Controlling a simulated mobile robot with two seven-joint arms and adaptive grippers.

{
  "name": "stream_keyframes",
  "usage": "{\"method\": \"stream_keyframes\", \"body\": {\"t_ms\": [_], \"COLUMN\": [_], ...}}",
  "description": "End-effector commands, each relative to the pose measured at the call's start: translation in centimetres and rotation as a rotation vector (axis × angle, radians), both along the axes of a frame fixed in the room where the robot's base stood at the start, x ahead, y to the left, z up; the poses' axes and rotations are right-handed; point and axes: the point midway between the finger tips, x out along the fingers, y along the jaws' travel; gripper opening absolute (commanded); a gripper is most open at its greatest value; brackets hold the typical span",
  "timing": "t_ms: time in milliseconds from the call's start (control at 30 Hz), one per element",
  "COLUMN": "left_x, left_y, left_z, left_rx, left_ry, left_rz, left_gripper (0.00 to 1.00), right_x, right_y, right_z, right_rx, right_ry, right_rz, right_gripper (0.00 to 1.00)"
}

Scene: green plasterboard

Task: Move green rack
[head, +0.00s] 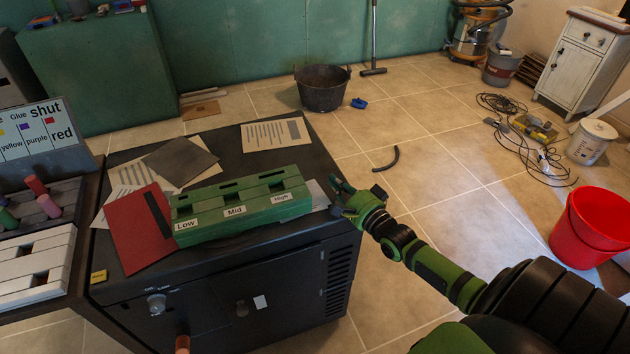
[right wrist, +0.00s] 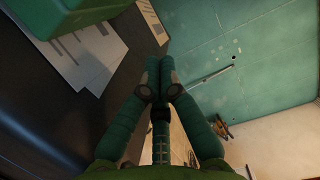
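The green rack (head: 240,203) lies on top of a black cabinet (head: 240,160). It is a long stepped block with slots and white labels reading Low, Mid and High. Its near left end overlaps a red folder or board. A green corner of it shows at the top left of the right wrist view (right wrist: 65,14). My right gripper (head: 338,197) is just right of the rack's High end, near the cabinet's right edge. My left gripper is not in view.
Papers and a dark sheet (head: 180,160) lie behind the rack. A tray of coloured pegs (head: 48,205) stands left. A black bucket (head: 322,88), red bucket (head: 590,225) and cables (head: 510,105) are on the tiled floor. The cabinet top's far right is mostly clear.

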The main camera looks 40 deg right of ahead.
Motion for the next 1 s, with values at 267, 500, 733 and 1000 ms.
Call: {"method": "stream_keyframes", "body": {"t_ms": [267, 500, 733, 1000], "left_x": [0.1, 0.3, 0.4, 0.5], "left_y": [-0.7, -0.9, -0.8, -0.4], "left_z": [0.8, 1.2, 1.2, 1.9], "left_rx": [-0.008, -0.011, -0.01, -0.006], "left_ry": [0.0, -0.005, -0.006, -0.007], "left_rz": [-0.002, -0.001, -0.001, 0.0], "left_gripper": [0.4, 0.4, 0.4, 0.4], "right_x": [3.3, 3.7, 3.7, 4.1], "right_y": [2.1, 3.8, 3.9, 5.7], "right_z": [0.2, 0.0, -0.1, 0.1], "right_rx": [0.007, 0.001, -0.001, 0.006], "right_ry": [0.0, 0.001, 0.002, 0.001], "right_rz": [0.0, -0.001, 0.0, 0.0], "right_gripper": [0.0, 0.0, 0.0, 0.0]}}
